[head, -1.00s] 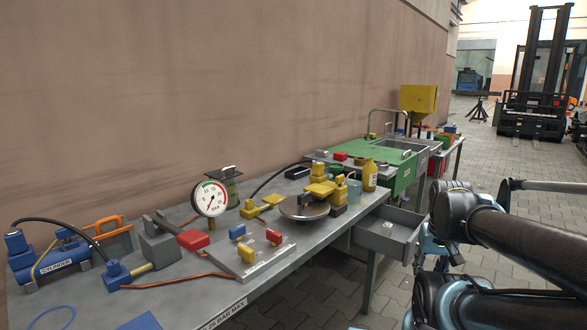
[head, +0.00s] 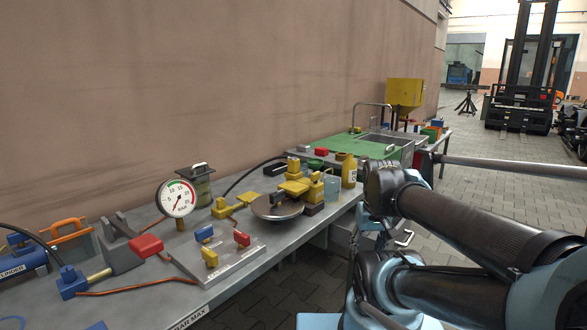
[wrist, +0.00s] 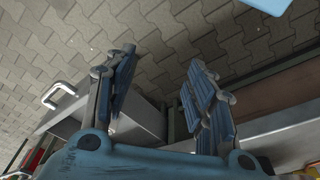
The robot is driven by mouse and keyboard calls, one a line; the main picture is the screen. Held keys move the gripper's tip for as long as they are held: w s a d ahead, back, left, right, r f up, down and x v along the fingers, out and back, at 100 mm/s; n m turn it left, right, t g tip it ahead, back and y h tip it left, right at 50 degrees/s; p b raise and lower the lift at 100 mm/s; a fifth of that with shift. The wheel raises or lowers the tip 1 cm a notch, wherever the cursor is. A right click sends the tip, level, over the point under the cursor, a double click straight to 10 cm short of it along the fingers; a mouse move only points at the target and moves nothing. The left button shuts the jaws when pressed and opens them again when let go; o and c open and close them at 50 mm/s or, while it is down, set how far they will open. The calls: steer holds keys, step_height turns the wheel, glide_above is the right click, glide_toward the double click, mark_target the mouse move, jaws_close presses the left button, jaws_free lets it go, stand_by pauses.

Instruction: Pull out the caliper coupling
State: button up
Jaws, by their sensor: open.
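A yellow brake caliper (head: 296,188) stands at a round metal disc (head: 277,207) on the workbench. A blue fitting with a brass pin (head: 72,282) lies at the left with an orange line. I cannot tell which part is the caliper coupling. My gripper (wrist: 160,72) is open and empty in the wrist view, its blue fingers apart above the paved floor beside the bench. The head view shows my arm right of the bench.
A pressure gauge (head: 177,198) stands behind the plate. A drawer with a handle (wrist: 62,95) shows under the bench edge in the wrist view. A sink (head: 372,142) with a green top and a yellow hopper (head: 404,92) are farther back.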

steer(key=w+a+r+n, duration=0.3)
steer(key=w+a+r, duration=0.1)
steer(key=w+r, duration=0.65)
step_height(320, 180, up, 13)
steer(key=n+g, duration=0.2)
steer(key=n, duration=0.5)
glide_above(294, 159)
steer(key=shift+s+d+f, duration=0.15)
steer(key=shift+s+d, duration=0.15)
steer(key=shift+d, duration=0.1)
steer(key=shift+w+a, duration=0.35)
steer(key=shift+a, duration=0.1)
steer(key=shift+f, duration=4.4)
jaws_close()
